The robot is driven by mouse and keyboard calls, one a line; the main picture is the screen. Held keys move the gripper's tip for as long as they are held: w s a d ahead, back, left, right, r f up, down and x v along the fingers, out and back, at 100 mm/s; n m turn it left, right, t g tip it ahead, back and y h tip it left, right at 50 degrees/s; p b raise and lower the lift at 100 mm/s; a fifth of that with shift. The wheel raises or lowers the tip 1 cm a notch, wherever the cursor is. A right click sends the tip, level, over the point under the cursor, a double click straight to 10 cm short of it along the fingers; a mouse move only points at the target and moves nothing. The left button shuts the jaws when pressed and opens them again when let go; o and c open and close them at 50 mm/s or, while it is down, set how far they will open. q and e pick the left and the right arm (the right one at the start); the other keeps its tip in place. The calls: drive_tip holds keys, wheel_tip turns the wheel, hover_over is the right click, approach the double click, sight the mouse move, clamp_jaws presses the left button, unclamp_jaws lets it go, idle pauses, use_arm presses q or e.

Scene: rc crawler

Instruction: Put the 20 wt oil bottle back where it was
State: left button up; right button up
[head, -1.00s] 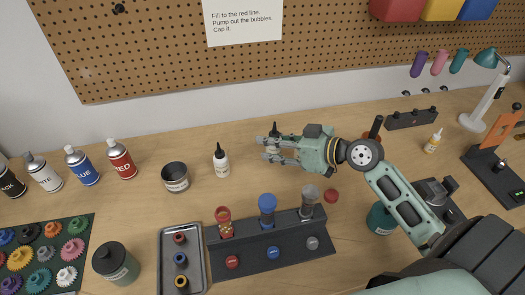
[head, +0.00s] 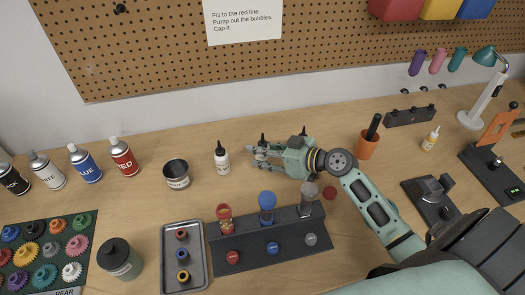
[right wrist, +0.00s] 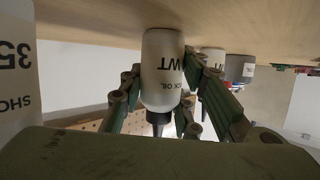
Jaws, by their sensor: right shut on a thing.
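My right gripper (head: 262,153) reaches in from the right and points left, low over the table. It is shut on a white oil bottle (right wrist: 162,72) with a black nozzle. In the right wrist view its label reads "WT" and "OIL"; the number is turned out of sight. The bottle is upright, its base at or just above the table; I cannot tell which. In the head view the fingers hide most of it, and its black nozzle (head: 263,138) shows above them. My left gripper is not in view.
A similar bottle (head: 222,159) stands left of the fingertips. A "35" shock oil bottle (right wrist: 16,75) is close beside the gripper, toward the wall. A grey cup (head: 177,175) stands farther left. The shock stand (head: 250,245) is in front. An orange pot (head: 367,146) is right.

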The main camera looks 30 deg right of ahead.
drive_tip(key=o, duration=1.2)
drive_tip(key=shift+r, duration=0.1)
drive_tip(key=b+v, duration=0.2)
drive_tip(key=v, duration=0.9)
drive_tip(key=shift+d+b, duration=0.1)
drive_tip(key=shift+b, duration=0.3)
drive_tip(key=shift+s+d+r, duration=0.2)
drive_tip(key=shift+s, duration=0.15)
